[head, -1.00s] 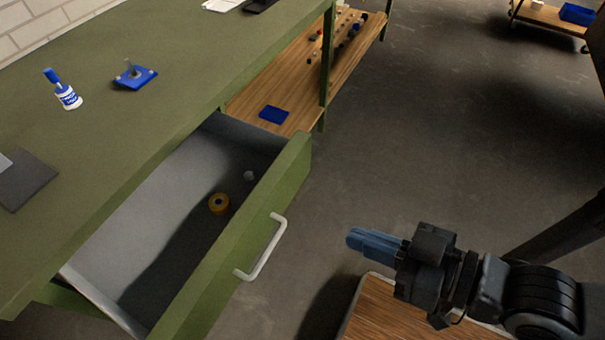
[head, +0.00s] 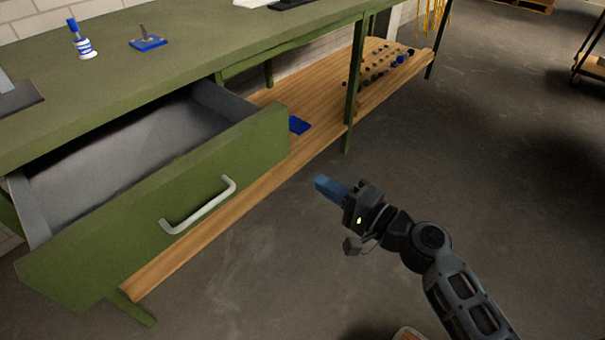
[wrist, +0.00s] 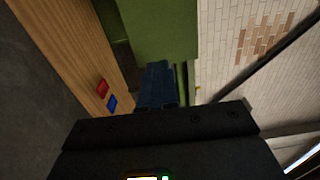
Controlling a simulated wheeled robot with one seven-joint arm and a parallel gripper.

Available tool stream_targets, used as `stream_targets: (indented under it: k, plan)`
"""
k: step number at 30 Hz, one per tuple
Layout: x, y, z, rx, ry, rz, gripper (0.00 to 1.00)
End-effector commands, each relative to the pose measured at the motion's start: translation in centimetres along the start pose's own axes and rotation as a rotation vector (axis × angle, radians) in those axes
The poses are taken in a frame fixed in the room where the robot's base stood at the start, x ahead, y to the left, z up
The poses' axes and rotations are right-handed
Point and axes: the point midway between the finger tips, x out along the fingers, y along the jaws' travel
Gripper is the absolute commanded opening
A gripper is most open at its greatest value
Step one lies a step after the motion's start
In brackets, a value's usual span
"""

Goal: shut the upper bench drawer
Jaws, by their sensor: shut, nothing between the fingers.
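The upper bench drawer (head: 150,215) is pulled well out of the green bench (head: 205,50). Its green front faces me and carries a pale bar handle (head: 198,206). Its grey inside shows from above; its floor is mostly hidden behind the front. My gripper (head: 322,184) is shut and empty, with blue fingers together. It is in the open air to the right of the drawer front, apart from it and from the handle. In the wrist view the shut fingers (wrist: 157,85) point toward a green surface (wrist: 160,30), which I cannot identify for certain.
A wooden lower shelf (head: 330,90) runs under the bench, with a blue item (head: 298,125) and several small parts. The floor (head: 270,260) before the drawer is clear.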

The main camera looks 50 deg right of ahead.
Motion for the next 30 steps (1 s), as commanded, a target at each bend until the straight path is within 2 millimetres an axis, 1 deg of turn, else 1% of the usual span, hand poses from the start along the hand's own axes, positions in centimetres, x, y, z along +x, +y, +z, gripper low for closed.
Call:
stream_targets:
  k: [5,15,21,25,30]
  plan:
    - [2.2,-0.4,0.1,0.000,-0.003,-0.002,0.00]
    - [8.8,-0.4,0.1,0.000,-0.002,-0.001,0.00]
    - [11.9,-0.3,0.1,-0.001,-0.001,0.000,0.00]
    - [13.1,-0.2,0.1,-0.001,-0.001,0.001,0.00]
    - [13.7,-0.1,0.1,-0.001,-0.001,0.001,0.00]
